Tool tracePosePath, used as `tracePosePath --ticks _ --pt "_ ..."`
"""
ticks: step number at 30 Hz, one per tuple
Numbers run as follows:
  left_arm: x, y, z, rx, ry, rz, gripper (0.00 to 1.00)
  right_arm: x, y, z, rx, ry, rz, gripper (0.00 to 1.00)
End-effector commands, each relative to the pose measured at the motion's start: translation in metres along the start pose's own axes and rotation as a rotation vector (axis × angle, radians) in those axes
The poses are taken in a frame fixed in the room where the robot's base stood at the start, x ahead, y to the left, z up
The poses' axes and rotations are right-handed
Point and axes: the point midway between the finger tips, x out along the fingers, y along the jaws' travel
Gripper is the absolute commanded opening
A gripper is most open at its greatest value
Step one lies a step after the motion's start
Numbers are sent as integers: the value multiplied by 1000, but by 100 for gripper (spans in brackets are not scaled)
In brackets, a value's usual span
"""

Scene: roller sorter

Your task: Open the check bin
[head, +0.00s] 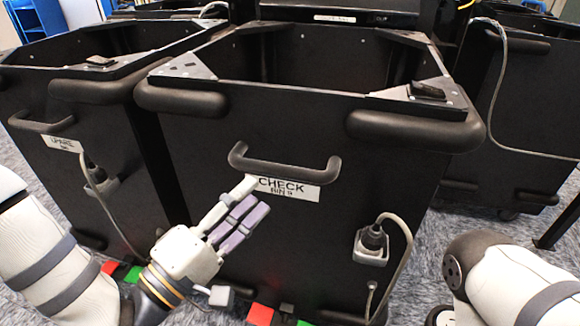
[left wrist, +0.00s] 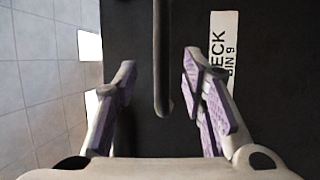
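The check bin (head: 330,215) is a black, open-topped bin in the middle of the head view. It bears a white label (head: 288,188) reading CHECK and a black bar handle (head: 285,172) just above it. My left gripper (head: 240,207) is at the bin's front, below and left of the handle. In the left wrist view my left gripper (left wrist: 158,78) is open, with purple-padded fingers apart. The handle (left wrist: 161,60) shows between and beyond them, apart from both pads. Part of the label (left wrist: 224,55) is beside the right finger. My right gripper is out of view.
Another labelled black bin (head: 85,170) stands close on the left, and one more (head: 525,120) stands at the right. A grey plug and cable (head: 372,245) are on the check bin's front. Red and green blocks (head: 260,314) sit low at its base.

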Motion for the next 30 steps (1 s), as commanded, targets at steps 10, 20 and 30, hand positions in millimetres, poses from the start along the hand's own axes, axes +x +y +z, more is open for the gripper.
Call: tracePosePath --ticks 10,20,30 --pt "73 -1 0 1 0 -3 38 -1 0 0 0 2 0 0" --pt "82 -2 0 0 0 -5 38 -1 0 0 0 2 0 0" --pt "81 -2 0 0 1 -6 0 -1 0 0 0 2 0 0"
